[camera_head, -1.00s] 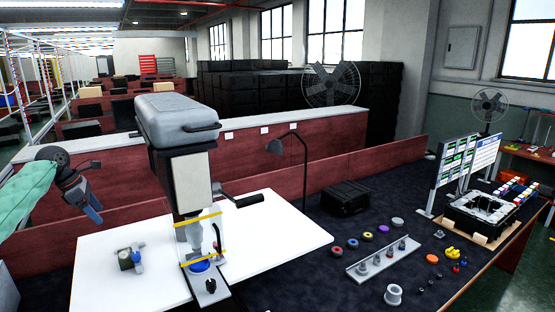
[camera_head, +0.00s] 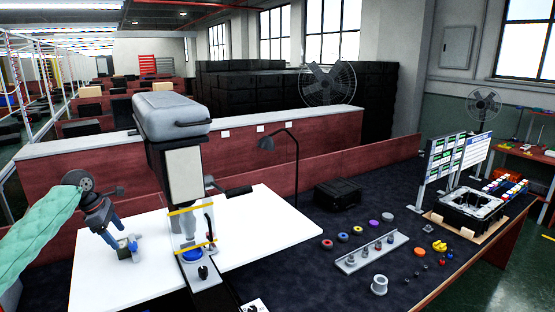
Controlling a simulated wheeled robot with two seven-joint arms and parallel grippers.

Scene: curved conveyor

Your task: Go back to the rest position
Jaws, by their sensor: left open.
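My left gripper (camera_head: 110,233) comes in from the left on its green-sleeved arm. It is open, with its dark blue fingers pointing down over the left part of the white worktop (camera_head: 265,235). My right gripper is not in view.
A tall grey press (camera_head: 172,115) with a blue disc (camera_head: 192,255) at its base stands right of the gripper. A desk lamp (camera_head: 280,140) and a black case (camera_head: 338,193) are farther right. Several small parts and a grey rail (camera_head: 372,253) lie on the dark table.

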